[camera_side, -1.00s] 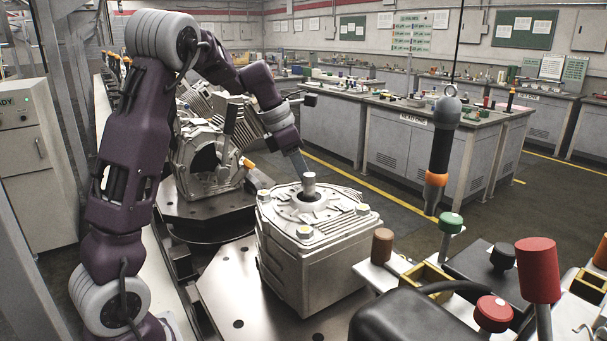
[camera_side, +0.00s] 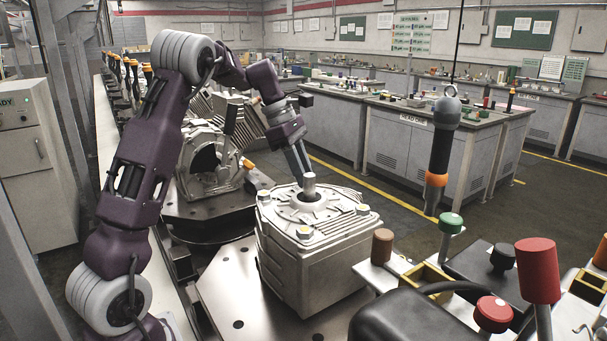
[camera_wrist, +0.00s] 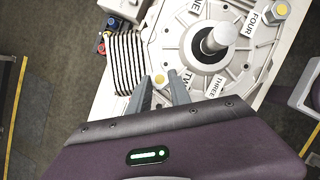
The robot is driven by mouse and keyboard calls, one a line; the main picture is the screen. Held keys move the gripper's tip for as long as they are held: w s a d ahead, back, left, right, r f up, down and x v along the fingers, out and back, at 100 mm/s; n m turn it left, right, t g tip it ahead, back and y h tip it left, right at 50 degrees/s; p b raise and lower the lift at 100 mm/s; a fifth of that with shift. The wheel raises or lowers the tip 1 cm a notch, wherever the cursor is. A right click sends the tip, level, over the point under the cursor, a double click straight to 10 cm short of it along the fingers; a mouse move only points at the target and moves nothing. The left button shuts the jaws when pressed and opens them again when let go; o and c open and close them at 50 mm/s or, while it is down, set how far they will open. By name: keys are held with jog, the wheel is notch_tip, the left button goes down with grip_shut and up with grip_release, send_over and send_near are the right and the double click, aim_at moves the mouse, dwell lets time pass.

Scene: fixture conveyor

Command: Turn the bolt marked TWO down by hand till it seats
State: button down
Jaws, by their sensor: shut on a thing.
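The grey cast housing (camera_side: 310,258) stands on a metal plate, with a pale shaft (camera_side: 310,188) upright in its top. In the wrist view, the yellow-topped bolt TWO (camera_wrist: 159,79) sits by the label TWO (camera_wrist: 186,83) at the edge of the cover. My gripper (camera_wrist: 160,86) is shut on this bolt, one finger on each side. In the side view, my gripper (camera_side: 304,172) points down at the housing's far corner; the fingertips and bolt TWO are hidden behind the shaft and cover. I cannot tell how far the bolt stands above its seat.
Other yellow-topped bolts stand at the near corner (camera_side: 304,232), the left corner (camera_side: 264,197) and the right corner (camera_side: 362,209). The shaft (camera_wrist: 215,42) rises close to my fingers. A hanging tool (camera_side: 440,150) is to the right. Another engine casting (camera_side: 212,165) stands behind left.

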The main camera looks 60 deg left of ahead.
jog(key=m, duration=0.2)
jog(key=m+g, duration=0.1)
jog(key=m, duration=0.1)
jog(key=m+g, duration=0.1)
jog(key=m, duration=0.1)
jog(key=shift+w+a+h, duration=0.1)
jog(key=shift+w+h, duration=0.15)
jog(key=shift+h, duration=0.05)
jog(key=m+g, duration=0.1)
jog(key=m, duration=0.2)
jog(key=m+g, duration=0.1)
jog(key=m, duration=0.2)
jog(key=shift+w+m+g, duration=0.2)
jog(key=shift+m+g, duration=0.2)
jog(key=c, duration=1.2)
grip_release()
